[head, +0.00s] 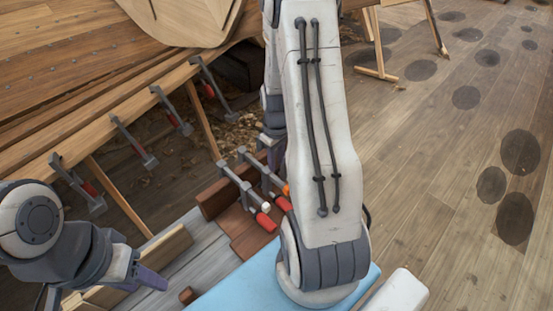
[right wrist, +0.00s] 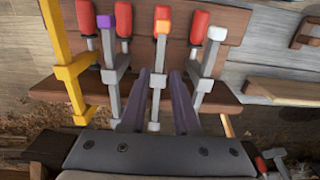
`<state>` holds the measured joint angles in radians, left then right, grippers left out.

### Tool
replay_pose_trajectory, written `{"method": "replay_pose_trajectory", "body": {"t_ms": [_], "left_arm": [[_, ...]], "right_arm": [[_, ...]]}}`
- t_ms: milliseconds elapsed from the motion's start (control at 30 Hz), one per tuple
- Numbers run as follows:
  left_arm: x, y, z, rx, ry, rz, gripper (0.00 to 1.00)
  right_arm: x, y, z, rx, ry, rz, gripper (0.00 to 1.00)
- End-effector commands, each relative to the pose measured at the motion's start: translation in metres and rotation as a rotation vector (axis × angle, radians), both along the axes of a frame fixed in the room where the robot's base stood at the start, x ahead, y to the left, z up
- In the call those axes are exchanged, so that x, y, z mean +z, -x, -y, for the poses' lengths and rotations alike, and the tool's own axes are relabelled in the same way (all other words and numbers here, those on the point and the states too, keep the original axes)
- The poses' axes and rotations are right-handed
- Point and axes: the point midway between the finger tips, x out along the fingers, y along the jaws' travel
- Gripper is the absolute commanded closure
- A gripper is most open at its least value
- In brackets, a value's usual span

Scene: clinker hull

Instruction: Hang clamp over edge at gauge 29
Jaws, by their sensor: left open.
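A clamp with an orange end and red handle (right wrist: 161,45) hangs upright on a brown wooden rack (right wrist: 45,90) in the right wrist view. My right gripper (right wrist: 158,105) has its two fingers apart, one on each side of this clamp's bar, with gaps showing. In the head view my right arm hides that gripper; the orange end (head: 286,189) shows beside the arm. The hull's plank edge (head: 100,133) runs diagonally at left, with several grey clamps (head: 130,140) hung over it. No gauge number is readable. My left gripper (head: 148,277) is open and empty at lower left.
Neighbouring clamps with purple (right wrist: 106,22) and white ends (right wrist: 217,33) hang close on either side of the orange one. A yellow tool (right wrist: 66,65) stands further left. A light blue surface (head: 235,290) lies under my right arm.

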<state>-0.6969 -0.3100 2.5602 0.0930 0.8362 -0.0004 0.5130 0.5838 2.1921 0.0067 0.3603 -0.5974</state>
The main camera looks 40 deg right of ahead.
Motion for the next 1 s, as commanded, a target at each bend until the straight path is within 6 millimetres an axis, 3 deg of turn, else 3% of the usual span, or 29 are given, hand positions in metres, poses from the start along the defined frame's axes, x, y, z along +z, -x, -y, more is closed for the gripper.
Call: {"method": "replay_pose_trajectory", "body": {"t_ms": [100, 600, 1000], "left_arm": [[-0.020, 0.000, 0.000, 0.000, 0.000, 0.000, 0.50], [-0.052, 0.000, 0.000, 0.000, 0.000, 0.000, 0.50], [-0.054, 0.000, 0.000, 0.000, 0.000, 0.000, 0.50]], "right_arm": [[-0.021, 0.000, 0.000, 0.000, 0.000, 0.000, 0.70], [-0.074, -0.001, 0.000, 0.000, -0.001, 0.000, 0.70], [-0.080, -0.001, 0.000, 0.000, -0.001, 0.000, 0.70]]}}
